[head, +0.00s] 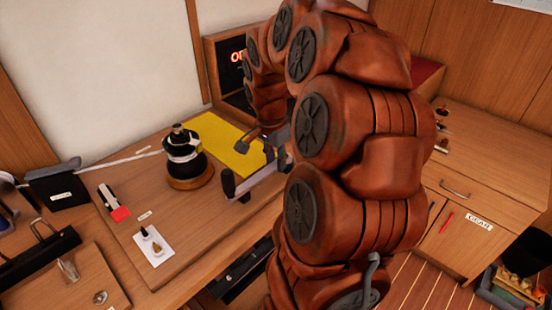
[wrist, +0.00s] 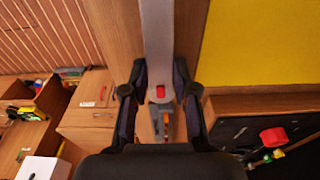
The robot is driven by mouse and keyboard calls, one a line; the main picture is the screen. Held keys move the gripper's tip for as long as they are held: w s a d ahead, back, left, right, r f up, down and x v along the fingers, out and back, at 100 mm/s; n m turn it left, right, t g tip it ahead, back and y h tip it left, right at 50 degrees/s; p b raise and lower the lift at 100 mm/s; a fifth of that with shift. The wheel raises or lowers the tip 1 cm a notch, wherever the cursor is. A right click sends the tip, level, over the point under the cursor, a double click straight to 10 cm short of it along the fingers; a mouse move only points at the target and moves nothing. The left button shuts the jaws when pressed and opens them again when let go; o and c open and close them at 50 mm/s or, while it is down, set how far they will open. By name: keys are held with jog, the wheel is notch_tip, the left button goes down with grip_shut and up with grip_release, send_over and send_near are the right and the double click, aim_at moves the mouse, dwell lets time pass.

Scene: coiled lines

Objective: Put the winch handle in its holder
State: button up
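The winch handle is a silver-grey bar. In the wrist view the winch handle (wrist: 158,35) runs from the top edge down between my fingertips, with a red spot near its lower end. My gripper (wrist: 160,72) has one dark finger against each side of the bar and looks shut on it. In the head view the winch handle (head: 258,184) reaches out left of my arm, above the desk's front edge. My gripper there is mostly hidden behind my arm. The dark winch (head: 183,160) stands on a wooden base to the left. I cannot pick out the holder for certain.
A yellow mat (head: 226,146) lies behind the handle, before a framed black board (head: 229,72). A white card (head: 153,246) with small parts and a red-tipped tool (head: 117,209) lie on the desk. Wooden cabinets (head: 470,225) stand at right, with floor in front.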

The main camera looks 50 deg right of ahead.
jog(key=o, duration=0.8)
jog(key=shift+r, duration=0.1)
jog(key=shift+r, duration=2.4)
jog(key=shift+r, duration=0.1)
jog(key=shift+r, duration=0.3)
jog(key=r, duration=0.3)
jog(key=a+r, duration=0.1)
jog(key=r, duration=0.7)
jog(key=shift+a, duration=0.2)
